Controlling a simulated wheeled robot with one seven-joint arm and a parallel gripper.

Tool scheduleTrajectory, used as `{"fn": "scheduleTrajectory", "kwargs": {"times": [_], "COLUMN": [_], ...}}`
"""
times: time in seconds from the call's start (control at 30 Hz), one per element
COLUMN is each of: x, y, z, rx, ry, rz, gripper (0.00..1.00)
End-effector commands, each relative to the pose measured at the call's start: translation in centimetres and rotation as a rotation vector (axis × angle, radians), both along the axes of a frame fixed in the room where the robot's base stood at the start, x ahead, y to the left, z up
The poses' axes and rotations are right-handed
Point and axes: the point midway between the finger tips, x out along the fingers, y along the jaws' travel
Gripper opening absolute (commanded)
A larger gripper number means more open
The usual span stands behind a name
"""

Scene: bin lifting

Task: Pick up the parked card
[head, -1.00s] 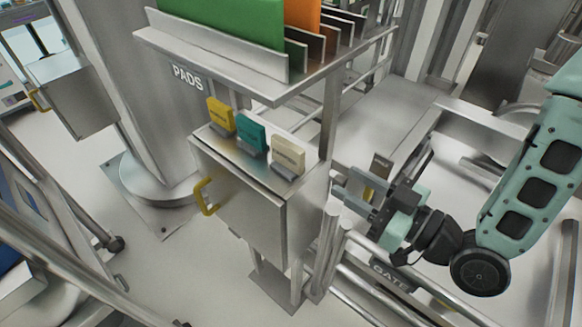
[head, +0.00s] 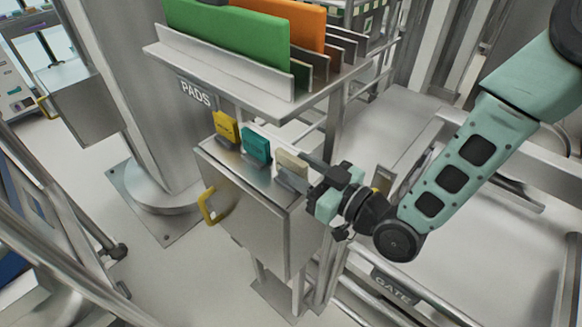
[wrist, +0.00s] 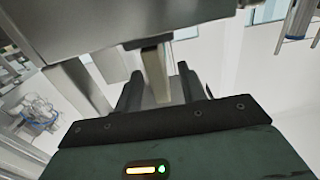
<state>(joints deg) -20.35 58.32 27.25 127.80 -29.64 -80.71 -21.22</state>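Three small cards stand upright in dark holders on top of a metal box: a yellow card (head: 226,127), a teal card (head: 256,144) and a cream card (head: 289,161). No mark that I can read shows which one is the parked card. My gripper (head: 305,172) is at the cream card, at the box's right end, and partly covers it. In the wrist view, the cream card (wrist: 156,72) shows between the two open fingers of my gripper (wrist: 158,88), with gaps beside it. Whether a finger touches it I cannot tell.
The metal box (head: 249,210) has a yellow handle (head: 206,206) on its front. Above it, a shelf (head: 220,68) marked PADS holds green and orange panels. A rail with a GATE sign (head: 392,286) runs below my arm. A thick column (head: 135,100) stands at left.

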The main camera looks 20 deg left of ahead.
Motion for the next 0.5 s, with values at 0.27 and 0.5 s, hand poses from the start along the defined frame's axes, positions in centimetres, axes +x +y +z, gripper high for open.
{"fn": "scheduleTrajectory", "kwargs": {"times": [0.27, 0.5], "x": [0.9, 1.0], "y": [2.5, 2.5], "z": [0.0, 0.0], "rx": [0.0, 0.0], "ry": [-0.001, -0.001], "rz": [0.001, 0.001], "gripper": [0.4, 0.26]}}
